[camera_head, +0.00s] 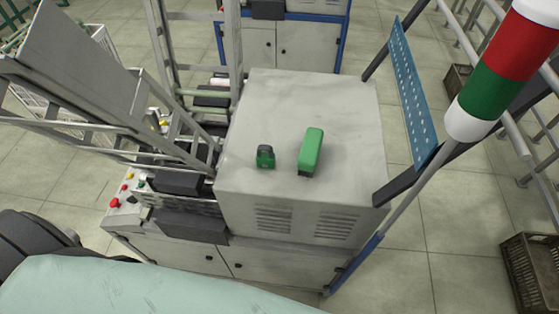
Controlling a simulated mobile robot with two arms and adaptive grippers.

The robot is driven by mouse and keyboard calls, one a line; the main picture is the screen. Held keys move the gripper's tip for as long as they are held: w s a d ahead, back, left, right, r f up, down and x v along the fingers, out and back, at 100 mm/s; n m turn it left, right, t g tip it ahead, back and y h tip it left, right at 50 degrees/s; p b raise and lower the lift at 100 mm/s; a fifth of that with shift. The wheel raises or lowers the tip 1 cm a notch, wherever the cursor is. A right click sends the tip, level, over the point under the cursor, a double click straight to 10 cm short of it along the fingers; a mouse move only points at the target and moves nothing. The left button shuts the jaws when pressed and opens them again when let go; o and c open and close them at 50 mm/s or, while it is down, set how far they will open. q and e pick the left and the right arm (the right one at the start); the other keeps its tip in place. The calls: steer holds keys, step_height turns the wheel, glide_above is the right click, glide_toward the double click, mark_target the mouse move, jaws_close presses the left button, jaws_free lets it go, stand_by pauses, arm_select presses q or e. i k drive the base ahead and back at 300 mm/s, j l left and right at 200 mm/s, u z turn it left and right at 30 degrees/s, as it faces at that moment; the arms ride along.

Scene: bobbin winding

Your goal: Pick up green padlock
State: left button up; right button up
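A small green padlock (265,158) with a dark upper part stands on the grey top of a machine cabinet (343,96). It sits left of a larger green block-shaped object (312,150) with a dark lower end, with a narrow gap between the two. Neither of my grippers is in view, and nothing touches the padlock.
Metal frames (108,115) rise left of the cabinet, above a panel with red buttons (115,202). A red, green and white signal pole (490,85) and a blue perforated plate (413,95) stand at the right. A dark crate (532,270) sits on the tiled floor.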

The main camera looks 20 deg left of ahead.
mark_target(264, 160)
steer(key=k+l+u, duration=0.1)
steer(key=l, duration=0.2)
steer(key=k+l, duration=0.1)
steer(key=l, duration=0.25)
steer(key=k+l+u, duration=0.15)
steer(key=l, duration=0.15)
steer(key=k+j+u, duration=0.1)
steer(key=k+u, duration=0.15)
steer(key=k, duration=0.45)
